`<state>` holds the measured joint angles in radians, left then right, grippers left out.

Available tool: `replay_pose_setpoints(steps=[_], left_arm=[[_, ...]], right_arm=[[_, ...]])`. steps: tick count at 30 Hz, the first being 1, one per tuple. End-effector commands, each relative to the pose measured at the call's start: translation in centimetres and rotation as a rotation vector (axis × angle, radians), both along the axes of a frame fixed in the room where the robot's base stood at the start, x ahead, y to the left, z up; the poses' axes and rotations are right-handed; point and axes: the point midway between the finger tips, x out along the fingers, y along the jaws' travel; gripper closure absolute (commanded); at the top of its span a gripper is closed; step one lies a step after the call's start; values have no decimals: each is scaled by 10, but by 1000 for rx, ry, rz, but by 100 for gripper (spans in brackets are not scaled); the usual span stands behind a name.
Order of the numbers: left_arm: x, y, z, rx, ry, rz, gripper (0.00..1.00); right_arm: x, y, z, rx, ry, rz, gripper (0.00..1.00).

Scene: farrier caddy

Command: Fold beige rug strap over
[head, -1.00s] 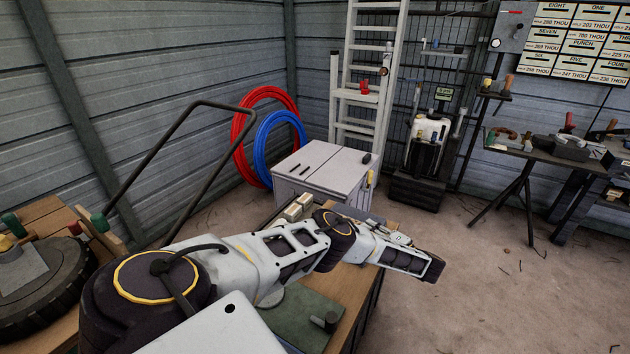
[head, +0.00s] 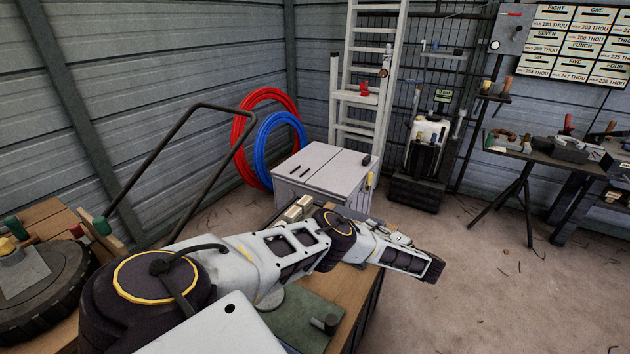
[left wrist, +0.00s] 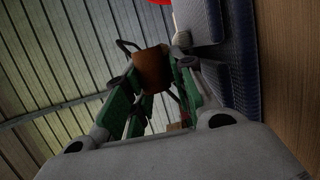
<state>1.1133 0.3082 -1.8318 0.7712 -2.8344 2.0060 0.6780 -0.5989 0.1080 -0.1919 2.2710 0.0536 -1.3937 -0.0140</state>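I cannot make out a beige rug strap in either view. My left arm reaches across the head view over a wooden bench (head: 366,301); its gripper is hard to tell from the arm there. In the left wrist view my left gripper (left wrist: 152,92) has green-sided fingers standing apart. An orange-brown piece (left wrist: 152,68) shows between or just beyond the fingertips; I cannot tell whether they grip it. A blue-grey textured surface (left wrist: 244,60) lies right of the fingers. My right gripper is in neither view.
A green mat (head: 300,312) lies on the bench below my arm. A pale cabinet (head: 322,172) stands behind it. Red (head: 240,130) and blue (head: 262,150) hose coils lean at the wall. A tyre (head: 75,285) lies at left. The floor at right is mostly clear.

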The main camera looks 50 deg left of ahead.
Motion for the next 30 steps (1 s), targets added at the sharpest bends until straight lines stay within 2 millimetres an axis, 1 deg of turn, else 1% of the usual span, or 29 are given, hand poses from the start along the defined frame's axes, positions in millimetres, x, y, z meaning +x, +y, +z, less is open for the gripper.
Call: replay_pose_setpoints(steps=[7,11,30], left_arm=[[0,-1,0,0,-1,-1,77],[1,-6,0,0,0,-2,77],[1,-52,1,-1,-1,-3,77]], right_arm=[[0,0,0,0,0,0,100],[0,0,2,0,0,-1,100],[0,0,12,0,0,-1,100]])
